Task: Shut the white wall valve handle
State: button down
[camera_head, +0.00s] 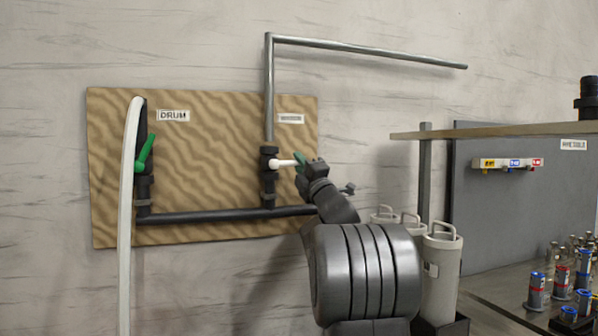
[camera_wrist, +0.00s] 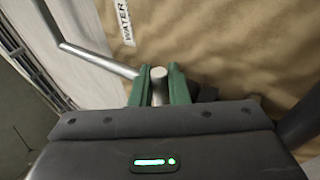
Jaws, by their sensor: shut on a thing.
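The white valve handle (camera_head: 283,163) sticks out to the right from a dark valve body (camera_head: 268,160) on the right-hand vertical pipe. It lies about level, across the pipe. My gripper (camera_head: 301,162) is at the handle's outer end, its green fingers shut on it. In the wrist view the pale round handle end (camera_wrist: 158,74) sits between the two green fingers of my gripper (camera_wrist: 160,88). The fingers hide part of the handle.
A green-handled valve (camera_head: 146,153) stands at the left of the wooden board (camera_head: 205,150), by a white hose (camera_head: 128,200) and a "DRUM" label (camera_head: 173,115). A dark pipe (camera_head: 220,215) runs along below. Grey canisters (camera_head: 440,265) and a shelf (camera_head: 500,130) stand at right.

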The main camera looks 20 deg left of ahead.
jog(key=shift+f+m+t+h, duration=0.2)
jog(key=shift+m+t+h, duration=0.1)
jog(key=shift+m, duration=0.1)
jog(key=c, duration=1.4)
grip_release()
jog(key=shift+c, duration=0.2)
jog(key=b+v, duration=0.2)
jog(key=v, duration=1.1)
jog(key=shift+d+f, duration=0.3)
jog(key=shift+s, duration=0.15)
jog(key=p+x, duration=0.1)
jog(key=x, duration=1.3)
jog(key=shift+s+r+p, duration=0.1)
jog(key=shift+r+p, duration=0.05)
jog(key=shift+p, duration=0.2)
